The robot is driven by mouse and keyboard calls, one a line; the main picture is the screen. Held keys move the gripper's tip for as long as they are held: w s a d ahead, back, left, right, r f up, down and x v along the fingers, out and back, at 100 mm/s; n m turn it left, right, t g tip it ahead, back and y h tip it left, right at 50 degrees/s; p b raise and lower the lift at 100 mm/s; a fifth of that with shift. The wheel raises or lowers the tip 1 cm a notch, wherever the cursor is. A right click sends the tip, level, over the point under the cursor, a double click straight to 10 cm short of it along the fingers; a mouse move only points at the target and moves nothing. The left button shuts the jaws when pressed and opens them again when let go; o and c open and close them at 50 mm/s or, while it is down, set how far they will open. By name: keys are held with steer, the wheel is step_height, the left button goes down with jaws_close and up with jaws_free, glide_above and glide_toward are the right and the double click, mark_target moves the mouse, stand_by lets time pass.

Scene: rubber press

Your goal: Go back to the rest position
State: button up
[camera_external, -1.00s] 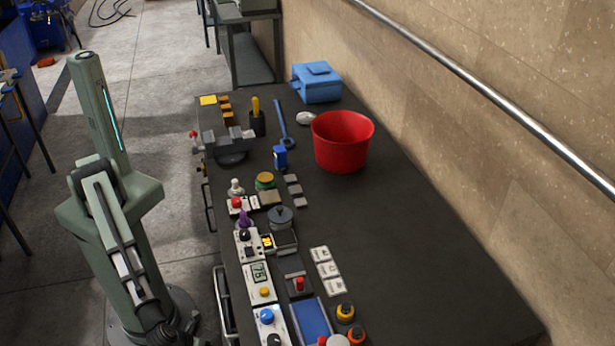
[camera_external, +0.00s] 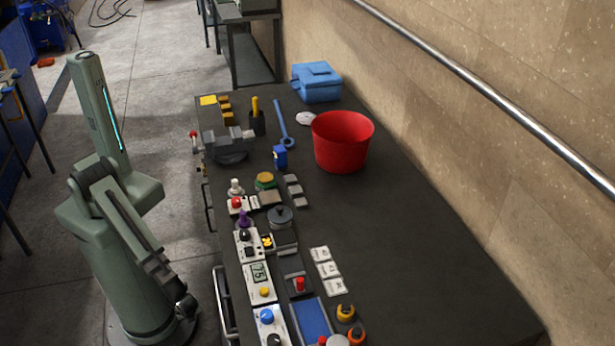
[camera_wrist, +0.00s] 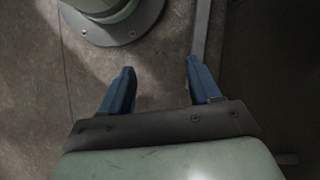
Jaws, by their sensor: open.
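My arm stands on the floor at the left of the dark workbench (camera_external: 420,270) in the external view. Its forearm slopes down and to the right. My gripper (camera_wrist: 160,68) shows in the wrist view with its two blue fingers spread apart. Nothing is between them. The floor and my round base plate lie beyond the fingers. In the external view the end of the arm is small and dark, low beside the bench's left edge, and its fingers cannot be made out.
The bench's left side holds a row of control boxes, a blue pad (camera_external: 312,319), a vise (camera_external: 224,147) and a blue bottle (camera_external: 280,156). A red bucket (camera_external: 342,142) and a blue box (camera_external: 317,82) stand farther back. The bench's right front is clear. A metal handle (camera_external: 222,300) juts from the bench side.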

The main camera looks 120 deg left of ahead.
steer(key=s+a+f+n+g+h, duration=0.2)
steer(key=s+n, duration=0.4)
steer(key=s, duration=0.8)
steer(key=shift+s+a+f+n+h, duration=0.25)
steer(key=shift+a+f+n+h, duration=0.15)
steer(key=shift+a, duration=0.1)
